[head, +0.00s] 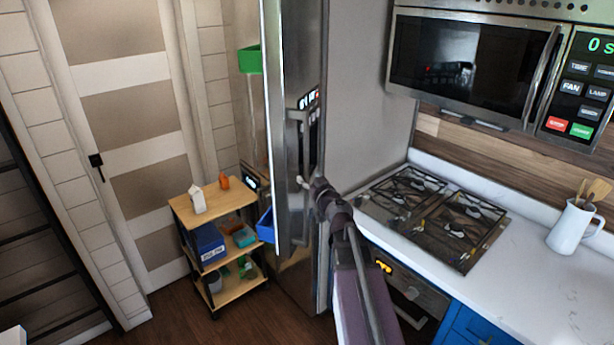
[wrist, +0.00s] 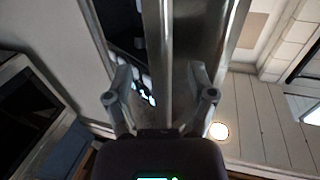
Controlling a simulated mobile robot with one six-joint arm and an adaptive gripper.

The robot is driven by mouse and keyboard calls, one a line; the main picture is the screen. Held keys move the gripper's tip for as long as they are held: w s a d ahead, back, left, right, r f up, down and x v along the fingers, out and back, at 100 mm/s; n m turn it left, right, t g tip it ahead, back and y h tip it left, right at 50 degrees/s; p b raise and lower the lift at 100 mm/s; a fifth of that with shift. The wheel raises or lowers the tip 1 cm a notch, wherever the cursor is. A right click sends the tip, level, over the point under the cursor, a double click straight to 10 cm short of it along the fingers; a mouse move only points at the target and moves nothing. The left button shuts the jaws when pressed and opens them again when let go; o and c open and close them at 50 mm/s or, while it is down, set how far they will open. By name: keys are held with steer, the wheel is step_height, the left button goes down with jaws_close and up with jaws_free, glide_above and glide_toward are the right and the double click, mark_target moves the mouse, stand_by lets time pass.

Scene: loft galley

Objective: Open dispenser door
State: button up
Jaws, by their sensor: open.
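The steel dispenser door (head: 290,75) stands tall in the middle of the head view, seen nearly edge-on. A lit dispenser panel (head: 308,98) is on its face, with a long vertical handle (head: 305,140) below. A green bin (head: 250,59) and a blue bin (head: 265,225) show past its left edge, so it appears to stand swung out. My gripper (head: 304,184) is at the handle's lower part. In the wrist view my gripper (wrist: 161,85) is open, one finger on each side of the vertical handle bar (wrist: 158,50). I cannot tell whether the fingers touch it.
A wooden cart (head: 240,195) with several items stands left of the door. A cooktop (head: 435,212) and counter (head: 540,250) with a white jug (head: 575,228) are at right, under a microwave (head: 470,65). Some wooden floor (head: 175,325) is clear at lower left.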

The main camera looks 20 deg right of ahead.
steer(key=s, duration=0.4)
steer(key=shift+s, duration=0.35)
stand_by(0.4)
steer(key=s+a+f+m+g+h+b, duration=0.25)
steer(key=f+g, duration=0.25)
steer(key=f, duration=0.3)
steer(key=s+a+f+m+g+h+b, duration=0.1)
steer(key=s+f+m+g+h+b, duration=0.25)
steer(key=f, duration=0.55)
steer(key=s+a+f+n+g+y, duration=0.3)
steer(key=s+a+f+g, duration=0.1)
steer(key=a, duration=0.4)
steer(key=s+a+f+n+g+y, duration=0.3)
steer(key=s+a+f+g, duration=0.1)
steer(key=s+a, duration=0.3)
steer(key=shift+a+f+g+b, duration=0.2)
steer(key=shift+a+g+b, duration=0.2)
steer(key=shift+a+g, duration=0.25)
